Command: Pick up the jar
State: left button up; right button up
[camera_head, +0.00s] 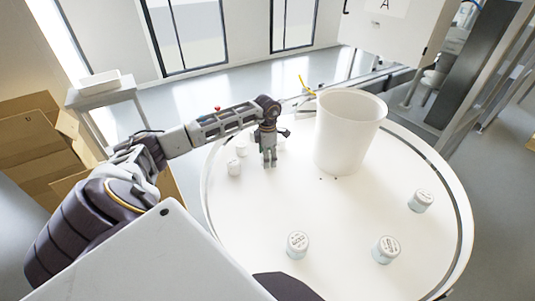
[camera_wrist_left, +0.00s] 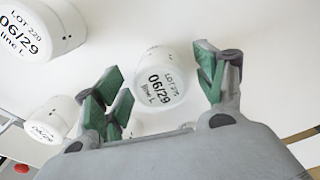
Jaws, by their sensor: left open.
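My left gripper (camera_head: 269,160) points down over the far left part of the white round table (camera_head: 330,225). In the left wrist view it (camera_wrist_left: 160,76) is open, with green-padded fingers on both sides of a white jar (camera_wrist_left: 158,82) marked 06/29. The jar appears between or just beyond the fingertips; I cannot tell whether they touch it. A white jar (camera_head: 279,146) is partly hidden behind the gripper in the head view. Two more white jars stand left of the gripper, one nearer (camera_head: 234,168) and one farther (camera_head: 242,149). My right gripper is not in view.
A tall white bucket (camera_head: 345,140) stands right of the left gripper. More jars stand at the front (camera_head: 298,245), front right (camera_head: 386,250) and right (camera_head: 420,201). The table's middle is clear. Cardboard boxes (camera_head: 35,145) are stacked far left, off the table.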

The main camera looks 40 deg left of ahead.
pick_arm(q)
jog(key=shift+f, duration=0.6)
jog(key=shift+c, duration=0.4)
jog(key=c, duration=1.1)
jog(key=shift+r, duration=0.15)
